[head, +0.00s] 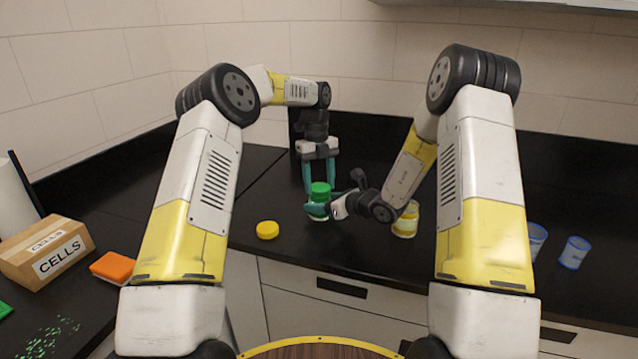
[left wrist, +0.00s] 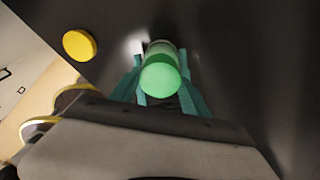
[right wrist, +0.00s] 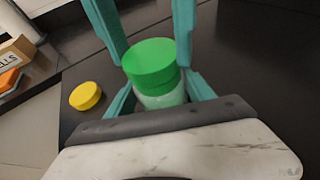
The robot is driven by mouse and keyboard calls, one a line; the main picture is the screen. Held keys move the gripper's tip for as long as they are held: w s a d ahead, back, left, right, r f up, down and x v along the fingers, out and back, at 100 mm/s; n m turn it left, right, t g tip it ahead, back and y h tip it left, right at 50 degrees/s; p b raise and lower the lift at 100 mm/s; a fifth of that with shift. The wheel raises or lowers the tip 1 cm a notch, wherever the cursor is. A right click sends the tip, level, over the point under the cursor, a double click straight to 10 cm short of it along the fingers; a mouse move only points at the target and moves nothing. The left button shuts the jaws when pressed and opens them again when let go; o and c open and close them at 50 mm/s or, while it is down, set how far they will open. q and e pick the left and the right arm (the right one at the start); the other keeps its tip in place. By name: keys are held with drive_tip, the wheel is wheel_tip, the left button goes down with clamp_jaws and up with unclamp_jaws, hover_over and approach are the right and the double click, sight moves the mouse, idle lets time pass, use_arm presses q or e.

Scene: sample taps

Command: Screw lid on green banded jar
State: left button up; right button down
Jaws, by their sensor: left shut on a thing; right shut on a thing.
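The green lid (head: 320,188) sits on top of the upright green-banded jar (right wrist: 162,98), under the left gripper. My left gripper (head: 320,178) points down from above and is shut on the lid, one finger on each side; the lid also shows in the left wrist view (left wrist: 160,80) and the right wrist view (right wrist: 150,60). My right gripper (head: 318,211) comes in low from the right and is shut on the jar's body. It hides much of the jar in the head view. Whether the lid's thread is engaged cannot be told.
A yellow lid (head: 267,230) lies on the black counter left of the jar. A yellow-banded jar (head: 406,222) stands behind my right forearm. Blue-banded jars (head: 574,252) stand at the right. A CELLS box (head: 46,252) and an orange sponge-like block (head: 113,268) are far left.

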use_arm(q)
drive_tip(key=m+y, duration=0.1)
drive_tip(key=m, duration=0.5)
drive_tip(key=shift+d+m, duration=0.1)
drive_tip(key=shift+m, duration=0.2)
drive_tip(key=shift+f+m, duration=0.15)
drive_tip(key=shift+m, duration=0.85)
drive_tip(key=shift+s+d+f+m+y, duration=0.15)
drive_tip(key=shift+m, duration=0.4)
drive_tip(key=shift+s+d+f+m+y, duration=0.1)
drive_tip(key=shift+s+m+y, duration=0.05)
drive_tip(key=shift+m, duration=0.9)
drive_tip(key=shift+w+a+r, duration=0.1)
drive_tip(key=shift+w+r, duration=0.05)
drive_tip(key=shift+r, duration=0.15)
drive_tip(key=o, duration=1.3)
drive_tip(key=shift+w+a, duration=0.1)
